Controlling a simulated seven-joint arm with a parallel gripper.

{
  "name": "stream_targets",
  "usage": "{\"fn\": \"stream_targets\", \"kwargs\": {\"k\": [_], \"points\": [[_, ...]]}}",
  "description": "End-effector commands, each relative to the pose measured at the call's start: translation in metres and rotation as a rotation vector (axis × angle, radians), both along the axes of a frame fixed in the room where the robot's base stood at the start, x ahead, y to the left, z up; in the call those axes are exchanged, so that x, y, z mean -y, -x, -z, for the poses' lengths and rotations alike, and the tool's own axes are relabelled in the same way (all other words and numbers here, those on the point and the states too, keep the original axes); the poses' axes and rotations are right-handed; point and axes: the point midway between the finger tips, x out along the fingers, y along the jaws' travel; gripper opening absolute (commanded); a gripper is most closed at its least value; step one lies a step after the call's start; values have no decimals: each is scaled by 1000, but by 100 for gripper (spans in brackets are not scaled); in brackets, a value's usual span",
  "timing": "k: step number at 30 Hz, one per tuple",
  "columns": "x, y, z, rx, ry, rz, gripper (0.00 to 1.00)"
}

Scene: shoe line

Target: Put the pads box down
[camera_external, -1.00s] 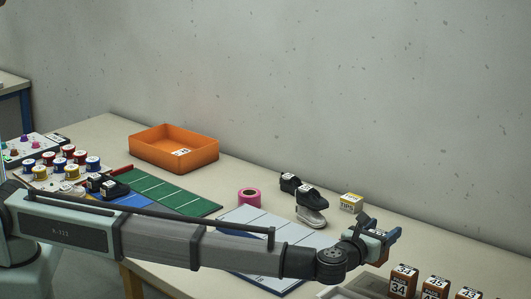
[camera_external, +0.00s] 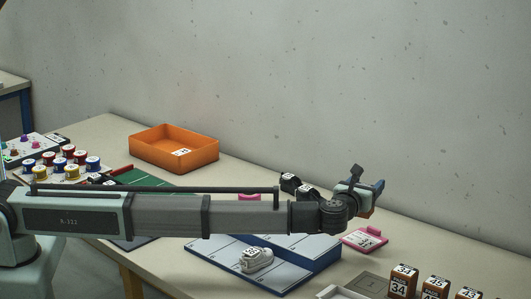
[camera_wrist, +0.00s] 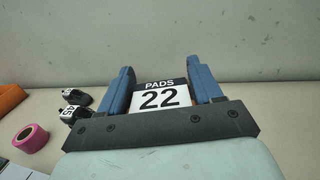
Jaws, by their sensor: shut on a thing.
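The pads box (camera_wrist: 160,97), with a white label reading PADS 22 and a black band, is between the two blue fingers of my gripper (camera_wrist: 161,72) in the wrist view. My gripper is shut on it. In the external view my gripper (camera_external: 364,192) is over the back right part of the table, near the wall side. Only a small brown edge of the box (camera_external: 367,214) shows below the fingers there. The gap between the box and the table cannot be told.
Dark shoes (camera_wrist: 75,105) and a pink tape roll (camera_wrist: 31,138) lie left of my gripper. A pink card (camera_external: 366,240) lies in front of it. Several numbered boxes (camera_external: 403,280) stand front right. An orange bin (camera_external: 174,148) is far left.

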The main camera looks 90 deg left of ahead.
Motion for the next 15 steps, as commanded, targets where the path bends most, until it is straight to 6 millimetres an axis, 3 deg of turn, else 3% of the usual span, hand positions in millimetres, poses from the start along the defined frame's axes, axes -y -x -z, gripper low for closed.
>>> {"fn": "stream_targets", "kwargs": {"k": [1, 3, 15], "points": [[-26, 4, -2, 0, 0, -28, 33], [-56, 10, -4, 0, 0, -61, 33], [-222, 65, -20, 1, 0, -248, 33]]}}
